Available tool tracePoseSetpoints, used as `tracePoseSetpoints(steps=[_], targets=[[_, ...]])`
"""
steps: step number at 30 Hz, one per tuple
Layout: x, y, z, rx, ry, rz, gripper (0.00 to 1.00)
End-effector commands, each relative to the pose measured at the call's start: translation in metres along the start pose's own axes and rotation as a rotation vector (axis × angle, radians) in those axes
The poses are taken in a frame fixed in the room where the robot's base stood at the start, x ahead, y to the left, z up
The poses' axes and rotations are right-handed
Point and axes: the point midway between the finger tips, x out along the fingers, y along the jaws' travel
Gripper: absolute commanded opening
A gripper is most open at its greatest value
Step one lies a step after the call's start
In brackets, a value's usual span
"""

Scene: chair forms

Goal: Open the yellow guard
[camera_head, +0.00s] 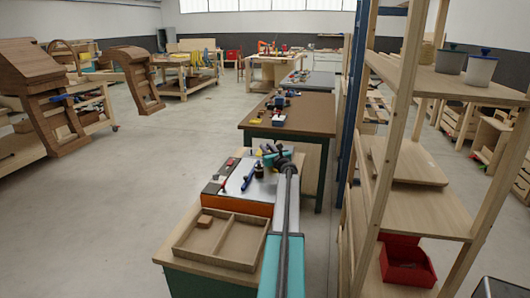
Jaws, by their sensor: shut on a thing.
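My teal and grey arm reaches away from me over the near bench. My gripper (273,155) is at its far end, above the back right of a machine (236,205) with a white top and an orange front. The gripper is small and dark here. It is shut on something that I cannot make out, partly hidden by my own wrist. I cannot pick out a yellow guard for certain on this machine. A blue-handled tool (248,180) and a black part (259,170) are on the white top, left of the gripper.
A divided wooden tray (222,238) with a small brown block (205,221) is on the near bench, left of my arm. A wooden shelf rack (408,160) stands close on the right. A brown-topped bench (310,112) is beyond. Open floor (130,190) lies left.

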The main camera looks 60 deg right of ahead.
Motion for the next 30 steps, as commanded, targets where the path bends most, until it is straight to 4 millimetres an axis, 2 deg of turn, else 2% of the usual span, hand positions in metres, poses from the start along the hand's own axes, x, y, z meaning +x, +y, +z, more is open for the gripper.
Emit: tracePoseSetpoints(steps=[1,6,7,9,10,22,30], targets=[[-0.002,-0.006,0.0,-0.001,0.001,-0.01,0.0],[-0.002,-0.006,0.0,0.0,0.001,-0.011,0.0],[-0.002,-0.006,0.0,0.0,0.001,-0.011,0.24],[-0.002,-0.005,0.0,0.0,0.001,-0.01,0.36],[-0.002,-0.005,0.0,0.0,0.001,-0.009,0.38],[-0.003,-0.002,0.0,0.0,0.0,-0.003,0.38],[-0.019,-0.001,-0.001,0.001,0.0,-0.003,0.38]])
